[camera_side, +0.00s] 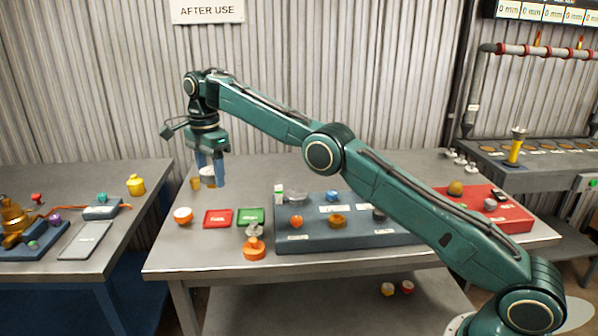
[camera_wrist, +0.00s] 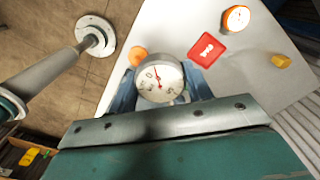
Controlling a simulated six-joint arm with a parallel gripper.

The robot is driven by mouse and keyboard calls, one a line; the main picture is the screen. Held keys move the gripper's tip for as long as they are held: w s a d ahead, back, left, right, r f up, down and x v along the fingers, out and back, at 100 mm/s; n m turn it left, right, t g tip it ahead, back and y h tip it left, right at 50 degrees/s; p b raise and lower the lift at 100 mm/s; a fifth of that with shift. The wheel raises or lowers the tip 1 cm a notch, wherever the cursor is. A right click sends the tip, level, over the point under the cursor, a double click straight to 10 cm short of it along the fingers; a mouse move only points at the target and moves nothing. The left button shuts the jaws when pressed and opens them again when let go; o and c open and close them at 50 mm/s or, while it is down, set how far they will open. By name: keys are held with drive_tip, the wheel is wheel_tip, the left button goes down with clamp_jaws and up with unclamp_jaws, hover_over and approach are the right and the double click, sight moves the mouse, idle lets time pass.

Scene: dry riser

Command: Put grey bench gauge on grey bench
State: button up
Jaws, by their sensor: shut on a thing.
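My gripper (camera_side: 209,170) is shut on a round gauge (camera_side: 207,176) with a white dial and a grey rim. It holds the gauge up above the left part of the grey bench (camera_side: 180,250). In the wrist view the gauge (camera_wrist: 158,82) sits between the two blue fingers, its dial and red needle facing the camera. A second gauge (camera_side: 183,215), orange with a white dial, stands on the bench below; it also shows in the wrist view (camera_wrist: 236,18).
A red card (camera_side: 218,218) and a green card (camera_side: 251,216) lie on the bench. An orange-based fitting (camera_side: 254,249) stands in front of them. A blue-grey block (camera_side: 300,240) with several parts fills the middle. Another grey table (camera_side: 105,262) stands left, across a gap.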

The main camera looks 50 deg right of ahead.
sight(223, 251)
drive_tip(key=shift+f, duration=9.65)
drive_tip(key=shift+f, duration=0.1)
drive_tip(key=o, duration=1.1)
drive_tip(key=shift+f, duration=0.1)
drive_tip(key=shift+r, duration=6.2)
